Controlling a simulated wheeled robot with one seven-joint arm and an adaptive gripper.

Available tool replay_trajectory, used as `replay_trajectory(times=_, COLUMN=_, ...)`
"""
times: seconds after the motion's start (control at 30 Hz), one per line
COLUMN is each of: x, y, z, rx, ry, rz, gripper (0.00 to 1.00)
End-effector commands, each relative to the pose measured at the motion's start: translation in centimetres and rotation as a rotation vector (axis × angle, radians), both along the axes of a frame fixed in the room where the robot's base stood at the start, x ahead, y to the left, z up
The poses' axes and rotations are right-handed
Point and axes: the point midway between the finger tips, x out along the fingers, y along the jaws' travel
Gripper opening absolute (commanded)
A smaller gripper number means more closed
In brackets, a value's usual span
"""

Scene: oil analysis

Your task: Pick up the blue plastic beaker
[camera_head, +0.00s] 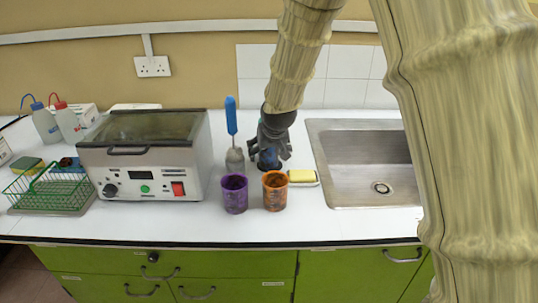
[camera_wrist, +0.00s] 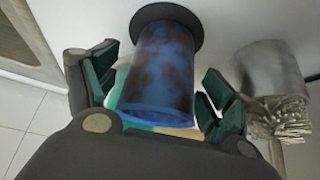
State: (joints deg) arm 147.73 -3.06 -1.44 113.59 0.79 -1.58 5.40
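The blue plastic beaker (camera_wrist: 160,70), translucent with dark smudges, stands between the two fingers of my gripper (camera_wrist: 160,95) in the wrist view. A finger lies on each side of it, with a visible gap at the left; at the right the gap is small and contact is unclear. My gripper is open around the beaker. In the head view my gripper (camera_head: 269,145) reaches down to the worktop behind the orange beaker. The blue beaker (camera_head: 268,160) is mostly hidden there by my gripper.
An orange beaker (camera_head: 275,192) and a purple beaker (camera_head: 234,194) stand in front. A blue-handled tool (camera_head: 231,117) stands left of my gripper. A yellow sponge (camera_head: 301,176) and the sink (camera_head: 330,195) are right; a grey bath machine (camera_head: 150,165) is left.

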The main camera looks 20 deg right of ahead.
Motion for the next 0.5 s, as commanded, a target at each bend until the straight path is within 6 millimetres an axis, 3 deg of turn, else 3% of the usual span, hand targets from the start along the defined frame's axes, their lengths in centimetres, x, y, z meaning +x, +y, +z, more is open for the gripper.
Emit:
replay_trajectory(times=0.03, x=-0.01, y=0.0, z=-0.01, rx=0.0, ry=0.0, rz=0.0, gripper=0.73)
replay_trajectory(times=0.27, x=-0.02, y=-0.02, z=0.0, rx=0.0, ry=0.0, rz=0.0, gripper=0.33)
replay_trajectory(times=0.5, x=-0.03, y=-0.03, z=0.02, rx=0.0, ry=0.0, rz=0.0, gripper=0.29)
